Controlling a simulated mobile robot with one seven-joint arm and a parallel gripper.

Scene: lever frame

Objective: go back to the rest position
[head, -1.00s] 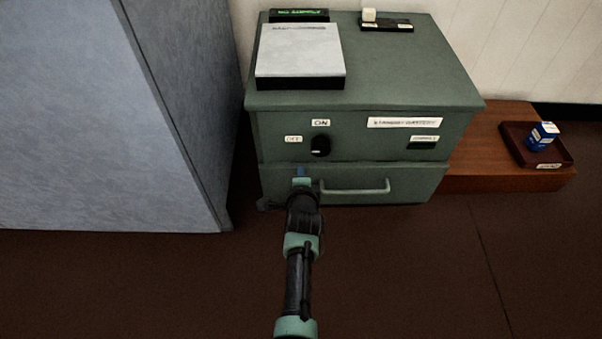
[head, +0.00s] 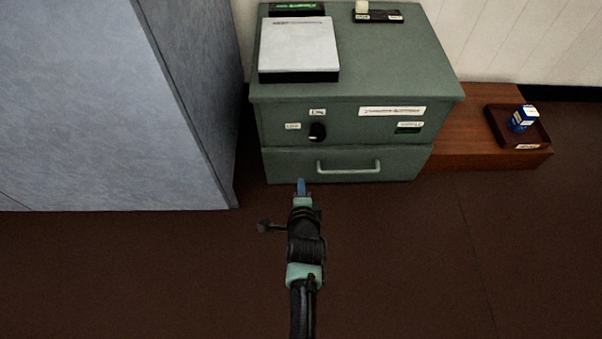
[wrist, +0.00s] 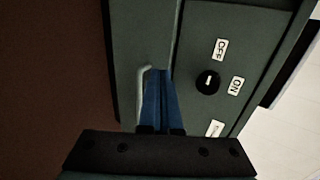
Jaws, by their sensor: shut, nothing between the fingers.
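My gripper (head: 301,187) is in front of the green cabinet (head: 275,165), just below and left of its drawer handle (head: 348,167) in the head view. Its blue fingers (wrist: 162,100) are shut together with nothing between them. In the wrist view the fingers overlap the drawer front beside the handle (wrist: 142,90), and I see no contact. The black knob (head: 317,132) is on the upper panel, between labels that read OFF and ON in the wrist view. The knob also shows in the wrist view (wrist: 207,81). The drawer looks closed.
A tall grey-blue panel (head: 120,100) stands close on the left. A white-topped pad (head: 299,46) and a small black block (head: 377,16) are on the cabinet. At right, a low wooden platform (head: 470,140) bears a dark tray (head: 541,140) with a blue box (head: 522,118). The floor in front is clear.

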